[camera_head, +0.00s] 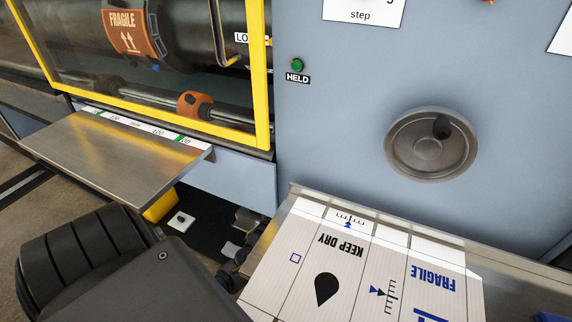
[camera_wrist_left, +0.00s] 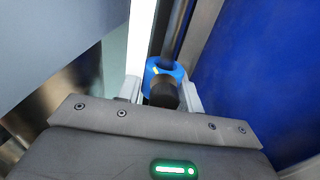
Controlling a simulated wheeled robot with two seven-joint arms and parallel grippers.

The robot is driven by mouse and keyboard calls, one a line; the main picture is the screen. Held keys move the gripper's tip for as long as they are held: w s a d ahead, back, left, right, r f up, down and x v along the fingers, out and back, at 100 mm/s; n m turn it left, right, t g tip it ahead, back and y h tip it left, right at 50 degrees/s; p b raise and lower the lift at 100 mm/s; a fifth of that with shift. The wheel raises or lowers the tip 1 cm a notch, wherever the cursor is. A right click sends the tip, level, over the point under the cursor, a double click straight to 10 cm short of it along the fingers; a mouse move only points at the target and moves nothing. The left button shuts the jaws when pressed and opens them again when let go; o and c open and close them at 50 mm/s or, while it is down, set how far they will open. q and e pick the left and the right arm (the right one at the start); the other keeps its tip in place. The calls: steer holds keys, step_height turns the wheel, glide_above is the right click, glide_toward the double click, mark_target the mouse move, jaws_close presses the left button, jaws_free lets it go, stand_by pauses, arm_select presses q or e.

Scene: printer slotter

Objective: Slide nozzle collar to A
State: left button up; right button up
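A blue collar (camera_wrist_left: 164,71) sits around a dark rod (camera_wrist_left: 178,30) in the left wrist view, with a black knob (camera_wrist_left: 164,95) facing the camera. My left gripper (camera_wrist_left: 163,95) has one finger on each side of the collar and knob. Whether the fingers press on them or only stand beside them cannot be told. In the head view my left arm comes in at the bottom left, and its fingers and the blue collar do not show there. An orange collar (camera_head: 194,104) sits on a rod behind the yellow-framed window. My right gripper is not in view.
A metal shelf (camera_head: 115,155) juts out below the window beside a numbered scale strip (camera_head: 150,125). A grey handwheel (camera_head: 430,145) and a green HELD lamp (camera_head: 297,65) are on the grey-blue panel. A printed sheet (camera_head: 350,270) lies below. A blue panel (camera_wrist_left: 260,80) stands right of my gripper.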

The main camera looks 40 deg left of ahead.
arm_select(q)
jaws_close()
steer(key=shift+s+a, duration=0.3)
steer(key=shift+a, duration=0.6)
steer(key=shift+s+a, duration=0.15)
steer(key=shift+a, duration=0.2)
steer(key=o, duration=0.8)
jaws_free()
steer(key=shift+o, duration=0.2)
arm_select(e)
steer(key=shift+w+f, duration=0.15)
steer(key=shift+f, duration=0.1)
